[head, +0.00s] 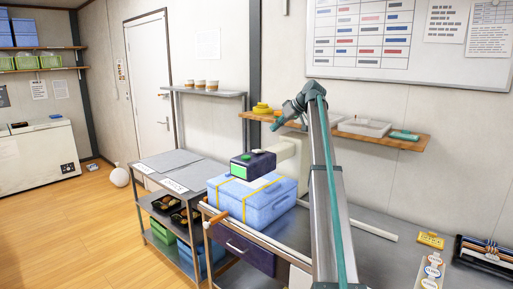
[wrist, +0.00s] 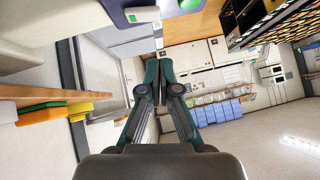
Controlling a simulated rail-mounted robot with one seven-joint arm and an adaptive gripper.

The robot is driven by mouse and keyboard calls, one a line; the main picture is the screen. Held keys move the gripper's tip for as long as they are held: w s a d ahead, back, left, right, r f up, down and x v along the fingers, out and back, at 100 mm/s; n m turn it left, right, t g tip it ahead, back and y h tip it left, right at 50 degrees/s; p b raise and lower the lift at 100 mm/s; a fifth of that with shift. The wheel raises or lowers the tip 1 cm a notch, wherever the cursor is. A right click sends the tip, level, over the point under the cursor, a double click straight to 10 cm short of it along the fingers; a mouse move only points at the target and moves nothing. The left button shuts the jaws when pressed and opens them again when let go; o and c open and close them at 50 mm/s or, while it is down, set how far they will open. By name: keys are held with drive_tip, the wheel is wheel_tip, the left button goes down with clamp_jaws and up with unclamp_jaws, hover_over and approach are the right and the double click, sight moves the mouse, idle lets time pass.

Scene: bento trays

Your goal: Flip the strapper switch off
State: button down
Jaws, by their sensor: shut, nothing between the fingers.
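The strapper is a cream arch (head: 288,165) with a dark purple head (head: 262,163) over a blue box (head: 250,195). The head's front has a bright green patch (head: 239,171). Which part is the switch I cannot tell.
A wooden wall shelf (head: 410,140) with trays and yellow items is close behind my arm. A small grey shelf (head: 205,92) holds cups. The steel bench (head: 375,262) carries a yellow item (head: 430,240) and a dark rack (head: 487,255) at right. A trolley (head: 165,161) stands left.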

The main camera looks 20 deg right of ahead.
drive_tip(key=shift+d+r, duration=0.15)
drive_tip(key=shift+r, duration=0.6)
drive_tip(key=p, duration=0.3)
hover_over(255, 150)
drive_tip(key=s+d, duration=0.2)
wheel_tip(255, 150, down, 7)
drive_tip(key=shift+r, duration=0.1)
wheel_tip(255, 150, down, 2)
drive_tip(key=shift+s+a+f+p, duration=0.15)
drive_tip(key=shift+f+p, duration=0.05)
drive_tip(key=shift+p, duration=0.3)
drive_tip(key=shift+a+f, duration=0.1)
drive_tip(key=shift+f, duration=0.8)
